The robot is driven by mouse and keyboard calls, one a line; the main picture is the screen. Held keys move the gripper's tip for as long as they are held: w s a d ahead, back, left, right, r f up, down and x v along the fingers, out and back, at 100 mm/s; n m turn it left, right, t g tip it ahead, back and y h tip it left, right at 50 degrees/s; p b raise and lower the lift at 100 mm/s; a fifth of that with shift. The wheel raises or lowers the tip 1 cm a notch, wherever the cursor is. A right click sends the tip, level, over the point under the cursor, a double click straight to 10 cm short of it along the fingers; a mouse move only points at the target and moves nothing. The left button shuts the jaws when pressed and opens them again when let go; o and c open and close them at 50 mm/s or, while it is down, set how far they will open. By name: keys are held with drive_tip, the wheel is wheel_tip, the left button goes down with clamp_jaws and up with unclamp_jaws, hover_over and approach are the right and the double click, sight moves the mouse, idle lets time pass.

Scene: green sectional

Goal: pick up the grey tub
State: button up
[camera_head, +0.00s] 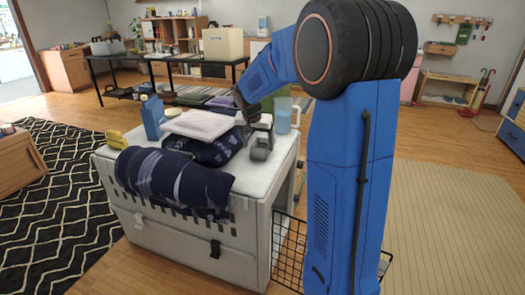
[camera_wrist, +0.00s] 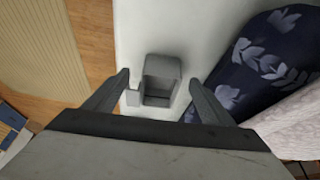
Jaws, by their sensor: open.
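The grey tub (camera_head: 261,148) stands on the white top of a large pale crate (camera_head: 180,243), near its right edge. In the wrist view the small box-like grey tub (camera_wrist: 160,71) is ahead of my gripper, roughly centred between the fingers, with its hollow side facing the camera. My gripper (camera_wrist: 159,78) is open and empty, one finger on each side of the tub in the picture. I cannot tell the remaining distance to it. In the head view my gripper (camera_head: 246,112) is above and slightly left of the tub, partly hidden among other items.
A navy patterned cloth (camera_wrist: 265,60) lies close right of the tub in the wrist view. A pale folded towel (camera_head: 200,124), a blue bottle (camera_head: 153,117), a yellow item (camera_head: 117,139) and a light blue jug (camera_head: 282,121) share the crate top. A black wire basket (camera_head: 289,243) stands beside the crate.

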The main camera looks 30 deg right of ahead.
sight(258, 159)
drive_tip(key=shift+w+x, duration=0.2)
drive_tip(key=shift+x, duration=1.75)
drive_tip(key=shift+r, duration=0.1)
drive_tip(key=c, duration=0.9)
wheel_tip(258, 159, up, 10)
